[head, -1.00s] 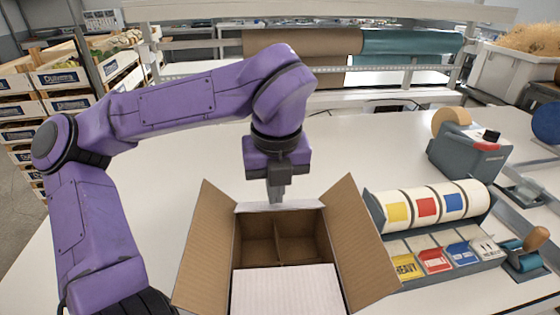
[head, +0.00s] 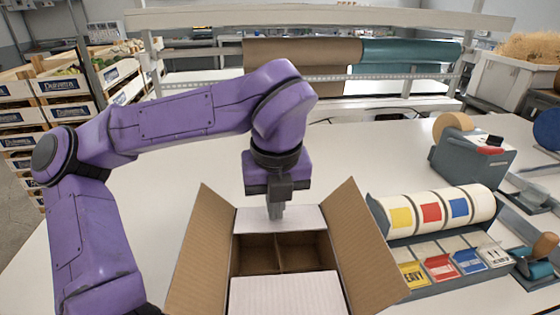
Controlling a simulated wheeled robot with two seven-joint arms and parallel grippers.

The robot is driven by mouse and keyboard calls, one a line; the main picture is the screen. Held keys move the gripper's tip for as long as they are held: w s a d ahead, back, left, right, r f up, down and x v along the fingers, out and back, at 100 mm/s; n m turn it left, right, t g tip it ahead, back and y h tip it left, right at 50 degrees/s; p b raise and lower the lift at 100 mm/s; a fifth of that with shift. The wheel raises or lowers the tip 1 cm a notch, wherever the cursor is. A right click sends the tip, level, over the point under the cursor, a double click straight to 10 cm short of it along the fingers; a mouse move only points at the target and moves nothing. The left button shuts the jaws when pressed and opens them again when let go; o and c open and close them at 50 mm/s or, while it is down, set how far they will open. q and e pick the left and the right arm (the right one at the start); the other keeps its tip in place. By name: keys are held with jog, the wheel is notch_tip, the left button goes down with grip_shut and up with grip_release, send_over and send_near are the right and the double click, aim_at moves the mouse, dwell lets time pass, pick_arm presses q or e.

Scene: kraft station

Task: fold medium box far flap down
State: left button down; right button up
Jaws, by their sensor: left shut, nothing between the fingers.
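The medium box (head: 254,256) is an open carton at the bottom middle of the head view, with brown dividers (head: 278,240) inside. Its white-topped near flap (head: 286,295) lies folded over the near part. The far flap (head: 305,219) shows its white face and leans inward over the far end; its exact angle is hard to tell. The left flap (head: 203,250) and right flap (head: 360,245) stand open, splayed outward. My left gripper (head: 276,212) is shut and empty, pointing down, its tip at the far flap's white face and seemingly touching it. My right gripper is not in view.
A label dispenser (head: 440,235) with coloured rolls stands close to the right flap. A grey tape machine (head: 470,160) is behind it. Crates (head: 70,85) stand at the left and paper rolls (head: 300,52) hang at the back. The white table (head: 370,145) is clear behind the box.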

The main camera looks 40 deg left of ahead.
pick_arm(q)
jog(key=shift+f+b, duration=0.5)
dwell(0.5)
notch_tip(320, 180, up, 9)
jog(key=p, duration=0.6)
jog(key=shift+p, duration=0.3)
